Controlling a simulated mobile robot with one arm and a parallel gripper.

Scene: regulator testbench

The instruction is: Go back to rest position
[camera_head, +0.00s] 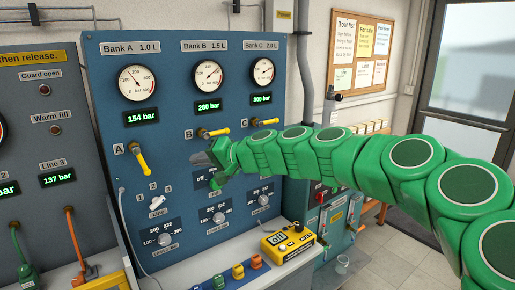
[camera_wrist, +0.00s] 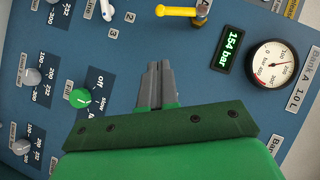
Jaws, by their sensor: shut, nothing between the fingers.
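My gripper (camera_head: 208,158) is at the end of my green jointed arm, in front of the blue bank panel (camera_head: 108,95), between the Bank A and Bank B columns. Its grey fingers are together and empty; the fingertips (camera_wrist: 160,66) also show in the wrist view. They look apart from the panel, though the exact gap cannot be told. My arm reaches in from the right and hides part of the Bank B and C columns. In the wrist view, the green selector knob (camera_wrist: 80,98) is left of the fingers, and the yellow lever (camera_wrist: 176,11) is above them.
Gauges for Banks A (camera_head: 137,82), B (camera_head: 207,76) and C (camera_head: 262,71) top the panel; displays read 154, 280 and seemingly 300-odd bar. A yellow device (camera_head: 287,242) and coloured blocks (camera_head: 237,271) sit on the bench below. Open floor (camera_head: 385,255) lies right.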

